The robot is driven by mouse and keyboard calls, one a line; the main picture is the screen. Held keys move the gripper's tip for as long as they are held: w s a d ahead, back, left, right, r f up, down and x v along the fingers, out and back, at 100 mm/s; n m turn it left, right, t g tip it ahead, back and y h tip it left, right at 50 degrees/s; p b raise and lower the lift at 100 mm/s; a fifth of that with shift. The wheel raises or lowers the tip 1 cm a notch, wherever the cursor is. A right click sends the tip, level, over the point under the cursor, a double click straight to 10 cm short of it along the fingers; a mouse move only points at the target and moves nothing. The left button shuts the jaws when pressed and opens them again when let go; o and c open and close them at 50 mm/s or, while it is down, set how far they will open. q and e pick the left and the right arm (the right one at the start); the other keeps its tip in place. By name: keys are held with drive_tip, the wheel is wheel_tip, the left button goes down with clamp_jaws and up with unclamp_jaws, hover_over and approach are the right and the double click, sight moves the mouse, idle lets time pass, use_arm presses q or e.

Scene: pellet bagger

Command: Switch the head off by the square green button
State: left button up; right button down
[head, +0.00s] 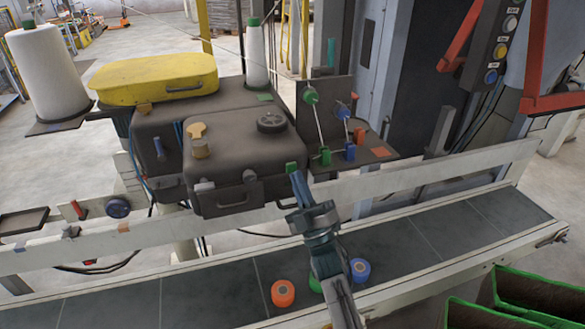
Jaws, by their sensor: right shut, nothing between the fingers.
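The square green button (291,167) is on the right end of the front of the dark sewing head (235,160), near its upper corner. My right gripper (298,178) comes up from below with its fingers shut and empty. Its tips are just below and right of the green button, very close to it; I cannot tell whether they touch. The button's face shows above the tips. My left gripper is not in view.
A conveyor belt (215,290) with pale rails runs below the head. Orange (283,293) and blue (360,270) round pieces sit on it beside my right arm. A thread guide plate (345,115) stands right of the head. Green-edged crates (535,290) are at the lower right.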

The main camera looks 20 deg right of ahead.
drive_tip(key=s+p, duration=0.1)
drive_tip(key=s, duration=0.5)
idle(0.3)
drive_tip(key=shift+d, duration=0.2)
